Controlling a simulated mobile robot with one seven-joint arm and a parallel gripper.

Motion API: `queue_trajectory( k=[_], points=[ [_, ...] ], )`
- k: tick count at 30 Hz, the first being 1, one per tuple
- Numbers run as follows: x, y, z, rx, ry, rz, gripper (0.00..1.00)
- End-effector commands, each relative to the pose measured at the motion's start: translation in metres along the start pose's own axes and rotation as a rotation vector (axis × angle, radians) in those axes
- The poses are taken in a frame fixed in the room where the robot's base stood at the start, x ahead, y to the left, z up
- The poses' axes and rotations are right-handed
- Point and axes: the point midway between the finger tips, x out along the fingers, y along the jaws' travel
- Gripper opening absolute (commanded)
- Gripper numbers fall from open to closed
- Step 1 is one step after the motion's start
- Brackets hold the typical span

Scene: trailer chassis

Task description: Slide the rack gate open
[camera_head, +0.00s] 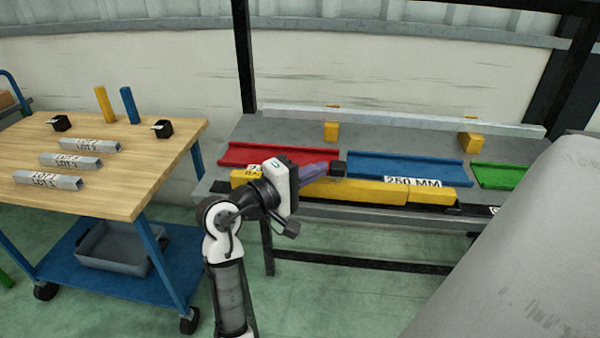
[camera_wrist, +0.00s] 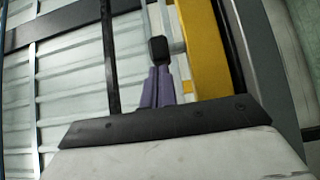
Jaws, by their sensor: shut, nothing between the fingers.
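The rack (camera_head: 280,131) stands at the right, with red (camera_head: 262,154), blue (camera_head: 395,167) and green (camera_head: 500,176) trays. A long yellow bar (camera_head: 365,192), which looks like the gate, runs along its front edge below the red and blue trays. A shorter yellow section (camera_head: 432,196) is at its right end. My gripper (camera_head: 338,169) has purple fingers and a black tip, and is shut and empty. It reaches over the bar near the gap between the red and blue trays. In the wrist view my gripper (camera_wrist: 158,50) is beside the yellow bar (camera_wrist: 203,50); I cannot tell if they touch.
A wooden-topped cart (camera_head: 110,180) at the left holds several labelled metal tubes and small blocks. A pale rail (camera_head: 400,120) crosses the rack's back, near two yellow blocks. A large grey shape (camera_head: 520,240) blocks the lower right.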

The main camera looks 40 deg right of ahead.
Motion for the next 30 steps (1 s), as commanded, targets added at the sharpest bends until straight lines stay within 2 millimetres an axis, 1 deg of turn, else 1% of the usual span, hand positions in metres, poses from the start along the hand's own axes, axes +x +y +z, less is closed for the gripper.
queue_trajectory(
  k=[1,3,6,9,23,30],
  points=[
    [0.015,0.004,0.010,-0.003,-0.010,-0.003,0.00],
    [0.028,0.004,0.024,-0.002,-0.009,-0.003,0.00],
    [0.042,0.003,0.038,-0.002,-0.007,-0.003,0.00],
    [0.050,0.002,0.045,0.000,-0.005,-0.001,0.00],
    [0.053,0.000,0.050,0.001,-0.010,-0.001,0.00],
    [0.056,0.001,0.045,0.000,-0.008,-0.001,0.00]
  ],
)
